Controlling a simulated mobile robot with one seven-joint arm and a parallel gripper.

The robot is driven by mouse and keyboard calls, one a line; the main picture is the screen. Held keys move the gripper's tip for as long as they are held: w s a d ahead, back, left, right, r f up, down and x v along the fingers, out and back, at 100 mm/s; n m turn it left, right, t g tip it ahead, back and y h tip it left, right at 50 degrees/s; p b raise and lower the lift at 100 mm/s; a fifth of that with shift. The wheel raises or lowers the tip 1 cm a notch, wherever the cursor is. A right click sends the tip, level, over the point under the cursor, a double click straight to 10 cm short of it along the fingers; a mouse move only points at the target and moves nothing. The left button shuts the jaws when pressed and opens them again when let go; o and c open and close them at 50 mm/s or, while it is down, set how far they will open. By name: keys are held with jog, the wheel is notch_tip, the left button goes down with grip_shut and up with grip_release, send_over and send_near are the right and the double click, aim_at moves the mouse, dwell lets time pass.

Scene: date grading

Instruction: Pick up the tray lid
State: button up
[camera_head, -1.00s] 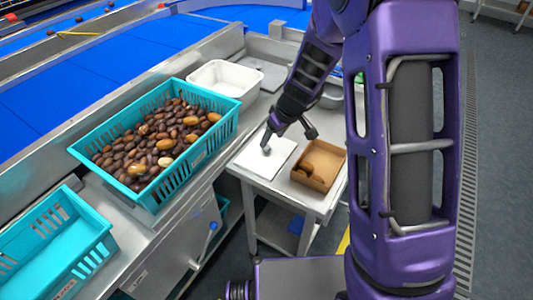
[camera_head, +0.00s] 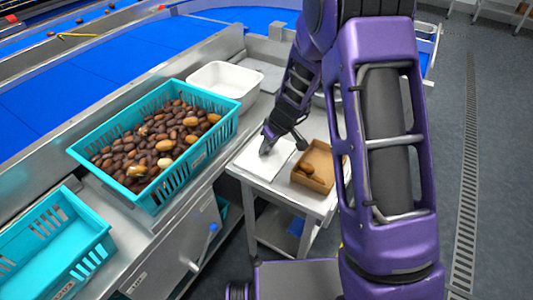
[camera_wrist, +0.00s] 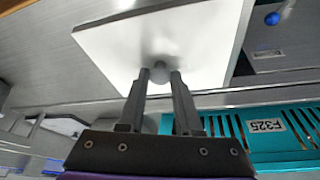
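The tray lid (camera_head: 262,168) is a flat white square with a small round grey knob on top, lying on the small metal table (camera_head: 235,171). My gripper (camera_head: 284,143) is just over the lid, pointing down at it. In the wrist view the lid (camera_wrist: 205,45) fills the upper middle. The knob (camera_wrist: 159,74) shows between the two fingertips of my gripper (camera_wrist: 160,82). The fingers stand apart, and I see no clear contact with the knob. The lid lies flat.
A brown cardboard tray (camera_head: 325,160) with a few dates stands right of the lid. A teal crate (camera_head: 180,180) full of dates, an emptier teal crate (camera_head: 90,262) and a white tub (camera_head: 245,84) stand to the left and behind.

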grip_shut()
